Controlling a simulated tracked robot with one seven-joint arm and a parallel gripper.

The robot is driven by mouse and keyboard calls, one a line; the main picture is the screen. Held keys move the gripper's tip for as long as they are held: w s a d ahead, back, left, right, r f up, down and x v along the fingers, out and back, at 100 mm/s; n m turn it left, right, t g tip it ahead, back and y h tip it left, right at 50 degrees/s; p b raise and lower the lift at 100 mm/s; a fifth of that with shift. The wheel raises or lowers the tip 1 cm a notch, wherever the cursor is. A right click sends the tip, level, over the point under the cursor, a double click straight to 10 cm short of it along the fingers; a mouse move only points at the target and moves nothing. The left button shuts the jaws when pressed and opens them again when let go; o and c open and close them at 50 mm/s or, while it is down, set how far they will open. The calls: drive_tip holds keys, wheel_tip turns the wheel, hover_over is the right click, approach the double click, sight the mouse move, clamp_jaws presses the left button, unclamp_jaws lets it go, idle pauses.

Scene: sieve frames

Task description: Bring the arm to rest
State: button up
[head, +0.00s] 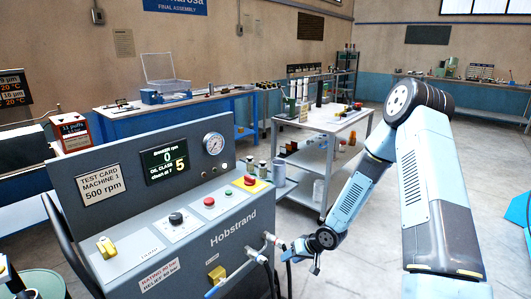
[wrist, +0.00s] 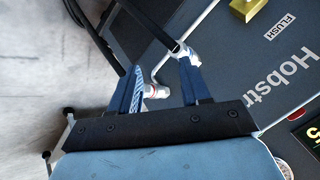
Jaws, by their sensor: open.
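My arm is bent, with its light blue links on the right of the head view. My gripper (head: 290,250) is at the right end of the grey Hobstrand machine (head: 232,222), close to its hose fittings. In the wrist view my gripper (wrist: 157,78) shows two blue fingers spread apart. A silvery fitting with a red ring (wrist: 157,91) shows between them. A second hose fitting (wrist: 184,53) is at the right fingertip. I cannot tell whether either fitting touches a finger.
Black hoses (wrist: 150,22) run from the fittings. A white trolley (head: 335,128) with bottles and jars stands behind my forearm. A blue workbench (head: 180,118) is at the back wall. The floor right of the trolley is mostly clear.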

drive_tip(key=w+d+r+t+h, duration=0.1)
drive_tip(key=d+r+h, duration=0.25)
drive_tip(key=r, duration=0.35)
drive_tip(key=d+r+h, duration=0.2)
drive_tip(key=d+r, duration=0.3)
drive_tip(key=r, duration=0.3)
drive_tip(key=s+d+r+m+h, duration=0.1)
drive_tip(key=s+d+r, duration=0.25)
drive_tip(key=r, duration=0.65)
drive_tip(key=s+d+r+h, duration=0.2)
drive_tip(key=s+r, duration=0.3)
drive_tip(key=r, duration=0.4)
drive_tip(key=s+r, duration=0.4)
drive_tip(key=s, duration=0.3)
drive_tip(key=s+r+m+y, duration=0.1)
drive_tip(key=s+r, duration=0.3)
drive_tip(key=s, duration=0.3)
drive_tip(key=s+r+t, duration=0.1)
drive_tip(key=s+r, duration=0.3)
drive_tip(key=s, duration=0.3)
drive_tip(key=shift+s+a+r+m+y, duration=0.15)
drive_tip(key=shift+s+r+m+y, duration=0.15)
drive_tip(key=shift+s+r+y, duration=0.05)
drive_tip(key=shift+c, duration=0.2)
